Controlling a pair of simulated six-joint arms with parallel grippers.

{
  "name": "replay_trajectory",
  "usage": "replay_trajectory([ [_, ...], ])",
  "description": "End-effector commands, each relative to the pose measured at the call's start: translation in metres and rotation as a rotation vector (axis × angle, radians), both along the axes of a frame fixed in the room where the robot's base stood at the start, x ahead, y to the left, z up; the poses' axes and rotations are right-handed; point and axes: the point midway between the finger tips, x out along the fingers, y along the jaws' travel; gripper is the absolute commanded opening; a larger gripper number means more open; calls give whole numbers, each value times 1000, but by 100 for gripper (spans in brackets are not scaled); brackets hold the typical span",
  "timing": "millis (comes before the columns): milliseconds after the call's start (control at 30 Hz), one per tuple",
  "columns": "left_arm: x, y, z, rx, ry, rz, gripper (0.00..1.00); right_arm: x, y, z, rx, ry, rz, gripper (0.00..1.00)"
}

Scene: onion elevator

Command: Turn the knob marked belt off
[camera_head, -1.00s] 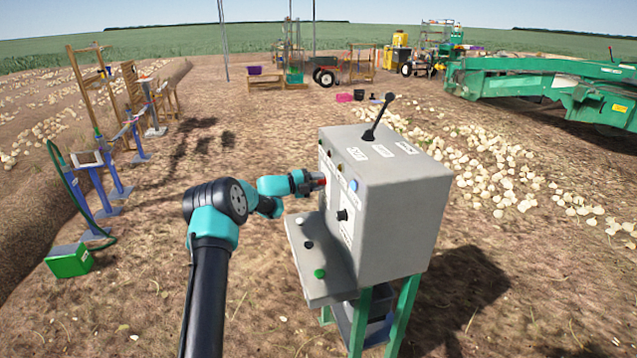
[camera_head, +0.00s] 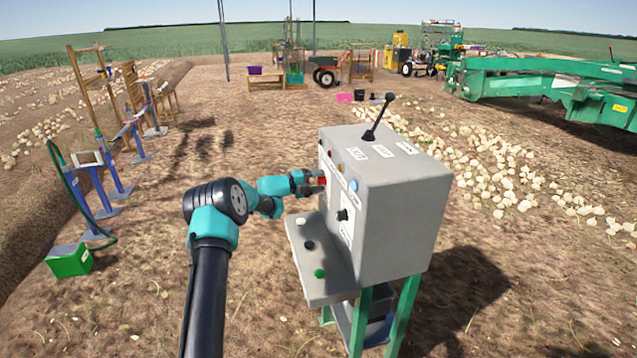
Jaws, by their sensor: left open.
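The grey control box (camera_head: 398,225) stands on green legs in the middle right. A black knob (camera_head: 342,215) sits on a white plate on its left-facing panel; its label is too small to read. My left gripper (camera_head: 320,182) is at the upper part of that panel, beside a red part (camera_head: 322,181), up and left of the black knob and apart from it. Its fingers are small and partly hidden against the panel. My right gripper is not in view.
A black lever (camera_head: 378,118) stands on the box top. A lower shelf (camera_head: 325,262) carries white, black and green buttons. Onions (camera_head: 500,165) lie on the ground to the right. A green box (camera_head: 69,260) is at the left. Bare soil lies between.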

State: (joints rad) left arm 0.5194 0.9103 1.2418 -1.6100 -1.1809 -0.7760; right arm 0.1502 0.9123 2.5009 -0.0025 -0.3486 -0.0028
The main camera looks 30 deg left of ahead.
Motion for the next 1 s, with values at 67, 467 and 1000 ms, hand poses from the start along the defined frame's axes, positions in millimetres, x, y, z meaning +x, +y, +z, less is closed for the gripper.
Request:
replay_trajectory([
  [67, -1, 1, 0, 0, 0, 0, 58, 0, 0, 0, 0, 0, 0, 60],
  [467, -34, 35, 0, 1, -1, 3, 58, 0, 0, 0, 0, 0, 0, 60],
  [1000, -108, 105, 0, 0, 0, 3, 58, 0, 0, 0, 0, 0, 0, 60],
])
